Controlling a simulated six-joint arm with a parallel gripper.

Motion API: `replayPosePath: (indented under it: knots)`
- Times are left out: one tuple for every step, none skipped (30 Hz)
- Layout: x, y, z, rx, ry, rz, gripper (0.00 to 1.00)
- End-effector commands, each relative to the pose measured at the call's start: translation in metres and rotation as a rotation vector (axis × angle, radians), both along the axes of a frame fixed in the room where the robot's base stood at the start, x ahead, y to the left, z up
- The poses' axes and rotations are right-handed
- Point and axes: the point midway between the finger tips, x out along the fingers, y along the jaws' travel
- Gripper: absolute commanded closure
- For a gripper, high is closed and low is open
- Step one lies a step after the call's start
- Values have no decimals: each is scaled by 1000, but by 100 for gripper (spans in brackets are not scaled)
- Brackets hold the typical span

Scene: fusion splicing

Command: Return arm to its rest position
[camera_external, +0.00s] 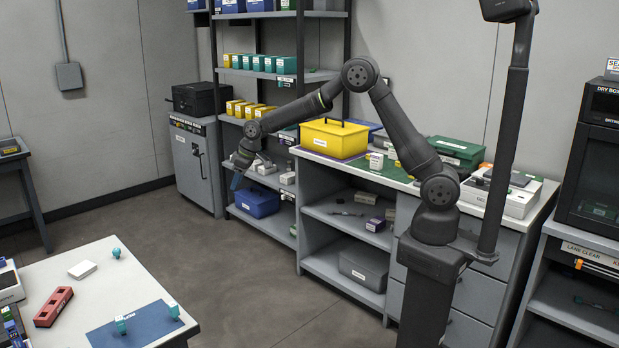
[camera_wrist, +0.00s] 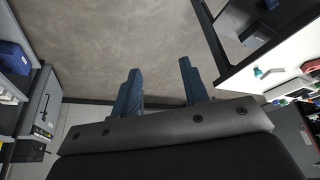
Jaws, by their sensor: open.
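My arm stands on its dark pedestal at right in the external view, with its elbow raised and its forearm reaching left. My gripper (camera_external: 236,182) hangs over the floor in front of the shelf rack, pointing down. In the wrist view its two blue fingers (camera_wrist: 160,82) are apart, with only floor between them. Nothing is held.
A white table (camera_external: 95,290) with a blue mat and small teal items stands at lower left. The shelf rack (camera_external: 262,205) is close behind my gripper. A counter with a yellow case (camera_external: 334,138) is to its right. The floor (camera_external: 260,290) between is clear.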

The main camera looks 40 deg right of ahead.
Motion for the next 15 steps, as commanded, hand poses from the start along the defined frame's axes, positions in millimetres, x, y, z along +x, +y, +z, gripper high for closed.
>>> replayPosePath:
  knots:
    - [3, -11, 1, -1, -1, -24, 59]
    - [5, -17, 2, 0, 0, -38, 59]
    - [7, -25, 2, 0, 0, -56, 59]
    - [8, -31, 3, 0, 0, -70, 59]
    - [10, -37, 3, 1, 0, -83, 59]
    - [11, -44, 3, 1, 0, -101, 59]
    - [13, -50, 4, 0, 0, -116, 59]
    - [14, -56, 4, 0, 0, -128, 59]
    - [15, -63, 4, 0, 0, -145, 59]
    - [16, -69, 5, 0, 0, -158, 59]
    - [17, -74, 5, 0, 0, -171, 59]
    - [19, -81, 6, 1, -1, -186, 59]
    - [19, -85, 6, 1, -1, -197, 59]
    - [20, -90, 7, 1, -1, -208, 59]
    - [21, -95, 7, 1, -1, -221, 59]
